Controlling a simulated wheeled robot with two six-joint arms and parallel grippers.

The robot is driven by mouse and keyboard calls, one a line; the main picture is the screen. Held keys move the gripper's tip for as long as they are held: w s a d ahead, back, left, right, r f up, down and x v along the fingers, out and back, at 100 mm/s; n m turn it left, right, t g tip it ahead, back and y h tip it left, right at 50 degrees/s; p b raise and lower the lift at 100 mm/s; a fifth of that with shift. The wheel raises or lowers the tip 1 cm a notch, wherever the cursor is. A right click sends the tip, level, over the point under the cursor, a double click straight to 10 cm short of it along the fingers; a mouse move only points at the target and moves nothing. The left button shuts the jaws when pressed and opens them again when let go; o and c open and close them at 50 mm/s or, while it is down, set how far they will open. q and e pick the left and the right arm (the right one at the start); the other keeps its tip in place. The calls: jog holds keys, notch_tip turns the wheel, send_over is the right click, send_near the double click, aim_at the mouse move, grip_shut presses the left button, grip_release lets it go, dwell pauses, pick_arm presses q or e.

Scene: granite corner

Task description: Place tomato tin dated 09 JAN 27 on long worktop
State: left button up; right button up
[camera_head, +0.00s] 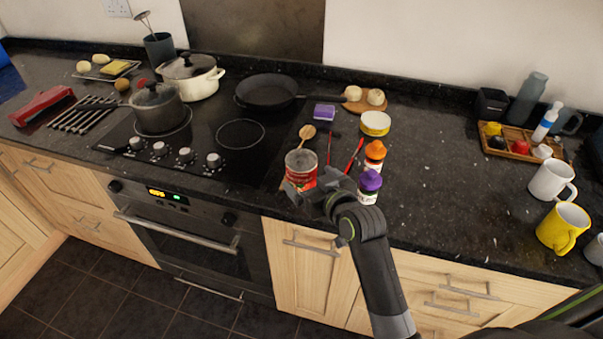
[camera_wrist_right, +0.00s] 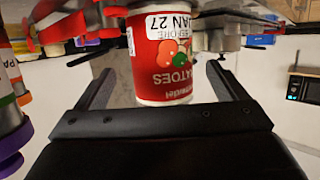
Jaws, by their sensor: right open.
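The red tomato tin (camera_head: 301,170) stands upright on the dark granite worktop (camera_head: 440,200), near its front edge and just right of the hob. In the right wrist view the tin (camera_wrist_right: 162,75) appears upside down, with a white date label on which JAN 27 is readable; the day cannot be read. My right gripper (camera_head: 312,188) is open at the front of the tin. In the wrist view its fingers lie on either side of the tin, with gaps showing. My left gripper is not in view.
A purple-capped bottle (camera_head: 370,187) and an orange-capped bottle (camera_head: 374,155) stand close right of the tin. A wooden spoon (camera_head: 306,135) and red-handled utensil (camera_head: 354,155) lie behind. Mugs (camera_head: 551,180) stand at the right. Bare worktop lies between bottles and mugs.

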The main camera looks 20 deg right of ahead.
jog(key=shift+p+x, duration=0.6)
jog(key=shift+x, duration=1.75)
jog(key=shift+r, duration=0.1)
jog(key=shift+c, duration=0.4)
jog(key=shift+w+r, duration=0.1)
jog(key=c, duration=1.3)
